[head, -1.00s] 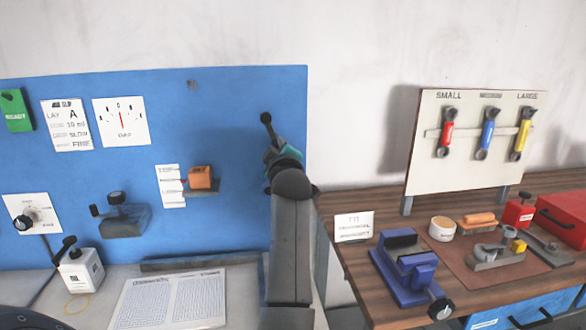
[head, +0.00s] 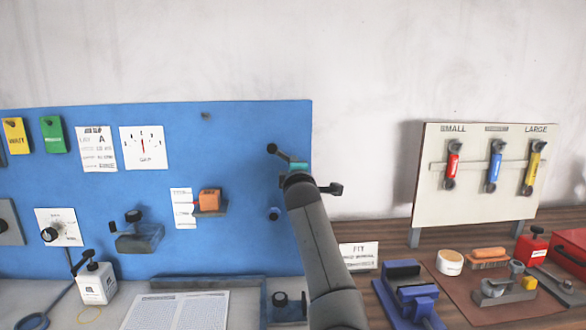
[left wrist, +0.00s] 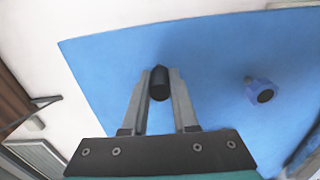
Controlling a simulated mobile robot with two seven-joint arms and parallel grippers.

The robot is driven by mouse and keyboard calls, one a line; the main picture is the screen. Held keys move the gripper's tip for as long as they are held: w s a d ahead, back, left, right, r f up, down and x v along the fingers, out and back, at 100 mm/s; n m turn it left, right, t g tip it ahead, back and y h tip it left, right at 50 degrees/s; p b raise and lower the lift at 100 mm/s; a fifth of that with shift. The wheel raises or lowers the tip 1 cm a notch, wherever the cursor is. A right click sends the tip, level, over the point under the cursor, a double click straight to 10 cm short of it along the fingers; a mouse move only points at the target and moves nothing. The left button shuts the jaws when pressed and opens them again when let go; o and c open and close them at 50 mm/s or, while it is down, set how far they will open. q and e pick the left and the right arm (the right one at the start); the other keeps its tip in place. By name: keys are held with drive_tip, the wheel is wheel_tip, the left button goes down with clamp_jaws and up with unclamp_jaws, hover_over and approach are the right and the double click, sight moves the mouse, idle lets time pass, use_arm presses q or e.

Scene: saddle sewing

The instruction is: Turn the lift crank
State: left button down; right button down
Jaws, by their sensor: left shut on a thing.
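A black knob (left wrist: 159,86), which looks like the lift crank's handle, sits between the two grey fingers of my left gripper (left wrist: 160,76) in the left wrist view. The fingers are shut on it. In the head view my left gripper (head: 279,154) reaches the blue panel (head: 240,130) near its upper right corner, with the black knob (head: 271,148) at its tip. A blue hub with a dark face (head: 274,213) is on the panel below the knob. The hub also shows in the left wrist view (left wrist: 262,93). No crank arm is visible. My right gripper is not in view.
Left of my arm, the panel carries an orange block on a ledge (head: 209,201), a dial card (head: 142,147) and a dark knobbed fixture (head: 137,235). On the right, a wooden bench holds a blue clamp-like device (head: 408,295) and a tool board (head: 480,200).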

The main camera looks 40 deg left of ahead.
use_arm(q)
drive_tip(key=shift+r, duration=0.1)
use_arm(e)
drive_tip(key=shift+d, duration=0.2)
use_arm(q)
drive_tip(key=c, duration=0.7)
unclamp_jaws()
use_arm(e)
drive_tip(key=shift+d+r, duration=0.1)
